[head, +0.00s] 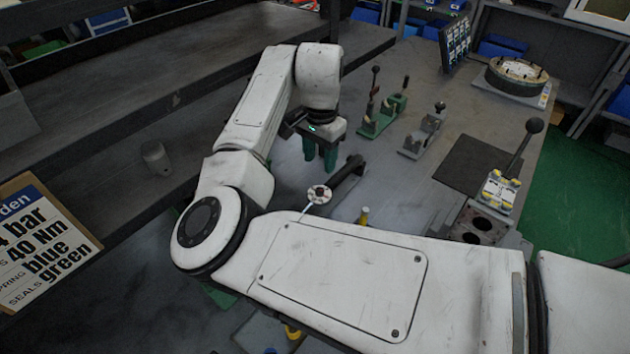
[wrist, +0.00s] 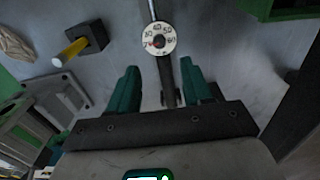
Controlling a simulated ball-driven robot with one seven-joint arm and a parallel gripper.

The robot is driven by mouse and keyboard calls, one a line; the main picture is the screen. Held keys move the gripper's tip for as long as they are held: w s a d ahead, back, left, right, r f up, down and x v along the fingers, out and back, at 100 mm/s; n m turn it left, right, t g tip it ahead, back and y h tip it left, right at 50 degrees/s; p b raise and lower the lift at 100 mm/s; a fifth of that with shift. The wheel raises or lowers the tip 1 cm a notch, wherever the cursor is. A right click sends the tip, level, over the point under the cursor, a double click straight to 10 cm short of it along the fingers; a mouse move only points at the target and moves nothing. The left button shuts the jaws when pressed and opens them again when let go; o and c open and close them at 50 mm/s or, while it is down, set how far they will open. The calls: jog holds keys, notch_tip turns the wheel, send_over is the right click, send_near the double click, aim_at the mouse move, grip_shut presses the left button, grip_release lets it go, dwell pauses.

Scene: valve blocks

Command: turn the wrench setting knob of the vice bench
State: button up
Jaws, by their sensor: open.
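The wrench setting knob (head: 319,194) is a small round white dial on the bench (head: 385,205), by a thin metal shaft and a dark handle (head: 347,178). In the wrist view the knob (wrist: 159,38) shows the numbers 30, 40, 50 and 60 and a small red mark at its lower left. My gripper (head: 320,152) hangs beyond the dial in the head view, its green fingers pointing down. In the wrist view my gripper (wrist: 160,76) is open and empty, with the dial past the fingertips, centred between them and apart from both.
A placard (head: 42,245) at the left reads 40 Nm. Green lever fixtures (head: 383,115) stand at the back. A valve block (head: 480,222) and a long black lever (head: 522,148) stand at the right. A yellow-handled tool (wrist: 76,48) is left of the dial.

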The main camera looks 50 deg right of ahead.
aim_at(320, 190)
notch_tip(320, 190, down, 10)
jog(key=shift+r+p, duration=0.2)
jog(key=shift+p, duration=0.2)
jog(key=shift+c, duration=0.4)
grip_shut()
